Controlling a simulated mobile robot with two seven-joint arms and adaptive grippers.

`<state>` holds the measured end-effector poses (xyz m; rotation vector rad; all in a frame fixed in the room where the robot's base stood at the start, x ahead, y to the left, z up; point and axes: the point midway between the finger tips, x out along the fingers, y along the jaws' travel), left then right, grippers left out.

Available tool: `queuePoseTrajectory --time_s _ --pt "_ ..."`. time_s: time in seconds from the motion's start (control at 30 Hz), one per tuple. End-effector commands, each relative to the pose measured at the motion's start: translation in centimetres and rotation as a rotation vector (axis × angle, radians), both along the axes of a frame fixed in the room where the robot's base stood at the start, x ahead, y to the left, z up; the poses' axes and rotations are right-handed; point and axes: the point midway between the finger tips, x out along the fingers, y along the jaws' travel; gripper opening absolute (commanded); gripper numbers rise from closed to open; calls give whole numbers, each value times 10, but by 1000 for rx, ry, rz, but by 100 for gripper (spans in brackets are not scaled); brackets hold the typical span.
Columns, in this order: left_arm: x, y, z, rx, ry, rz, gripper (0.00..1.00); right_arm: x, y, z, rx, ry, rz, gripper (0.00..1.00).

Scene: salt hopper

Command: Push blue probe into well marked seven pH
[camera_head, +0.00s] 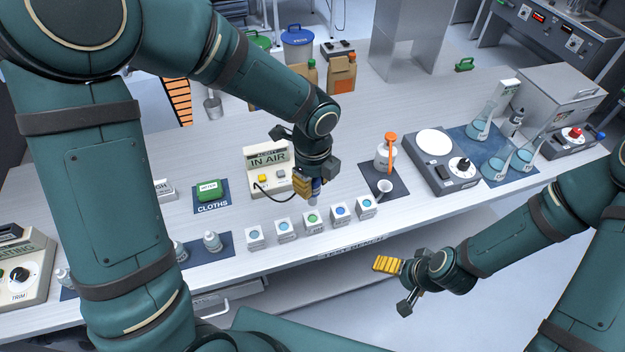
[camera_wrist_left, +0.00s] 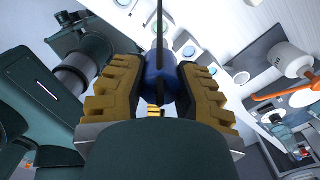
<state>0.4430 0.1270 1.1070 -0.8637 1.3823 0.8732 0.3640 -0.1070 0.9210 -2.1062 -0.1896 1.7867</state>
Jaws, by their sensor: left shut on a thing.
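My left gripper (camera_head: 308,186) is shut on the blue probe (camera_head: 316,187). It holds the probe upright above and just behind the row of wells, with a dark cable running to the IN AIR meter (camera_head: 268,170). The left wrist view also shows the blue probe (camera_wrist_left: 160,78) between the yellow fingers.
A hotplate stirrer (camera_head: 440,160) stands farther right. The counter edge runs close in front of the wells.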

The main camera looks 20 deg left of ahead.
Motion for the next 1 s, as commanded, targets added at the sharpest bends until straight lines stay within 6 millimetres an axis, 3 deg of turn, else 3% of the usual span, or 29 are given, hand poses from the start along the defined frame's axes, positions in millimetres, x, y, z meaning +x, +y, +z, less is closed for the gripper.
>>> queuePoseTrajectory --time_s 0.6,1.0 --pt "0 0 -50 0 1 0 0 0 1 -42 -5 0 -3 92" --pt "0 0 -56 0 0 0 0 1 2 -47 -7 0 -3 92"
